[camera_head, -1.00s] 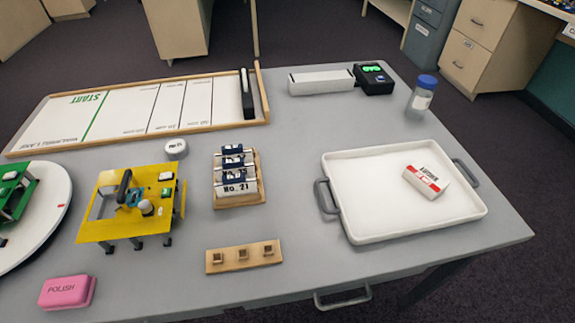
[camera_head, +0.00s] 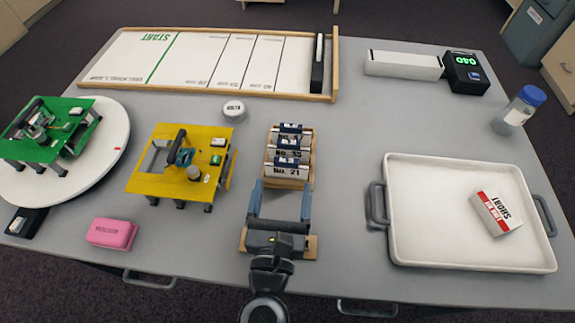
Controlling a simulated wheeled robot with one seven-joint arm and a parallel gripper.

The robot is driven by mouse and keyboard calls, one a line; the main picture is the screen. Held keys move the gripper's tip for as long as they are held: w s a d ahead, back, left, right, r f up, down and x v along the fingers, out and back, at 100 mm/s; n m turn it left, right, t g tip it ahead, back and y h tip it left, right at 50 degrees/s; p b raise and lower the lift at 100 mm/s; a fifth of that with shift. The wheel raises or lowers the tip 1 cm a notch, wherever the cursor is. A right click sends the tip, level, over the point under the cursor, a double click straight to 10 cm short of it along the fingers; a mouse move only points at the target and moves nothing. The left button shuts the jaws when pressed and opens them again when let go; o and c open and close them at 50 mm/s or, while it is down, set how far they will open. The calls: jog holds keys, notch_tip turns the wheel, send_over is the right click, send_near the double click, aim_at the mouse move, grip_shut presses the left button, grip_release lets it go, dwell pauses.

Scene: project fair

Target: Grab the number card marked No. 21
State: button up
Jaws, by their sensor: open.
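The number card marked No. 21 (camera_head: 286,168) is the front one of several white cards with dark blue tops, standing upright in a wooden rack (camera_head: 308,160) at the middle of the table. The cards behind it are partly hidden. My gripper (camera_head: 281,190) is just in front of the rack, on the near side of the card. Its two blue fingers are spread apart, with nothing held between them. I cannot tell whether the fingertips touch the rack.
A yellow model table (camera_head: 150,183) stands left and a white tray (camera_head: 405,255) right. A white puck (camera_head: 234,109) is behind. A pink block (camera_head: 112,234) lies front left. Table between rack and tray is clear.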

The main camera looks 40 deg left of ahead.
aim_at(286, 164)
jog(key=x, duration=0.5)
jog(key=shift+w+r+p, duration=0.1)
jog(key=shift+r+p, duration=0.1)
jog(key=shift+p, duration=0.2)
jog(key=c, duration=1.1)
jog(key=shift+r, duration=0.1)
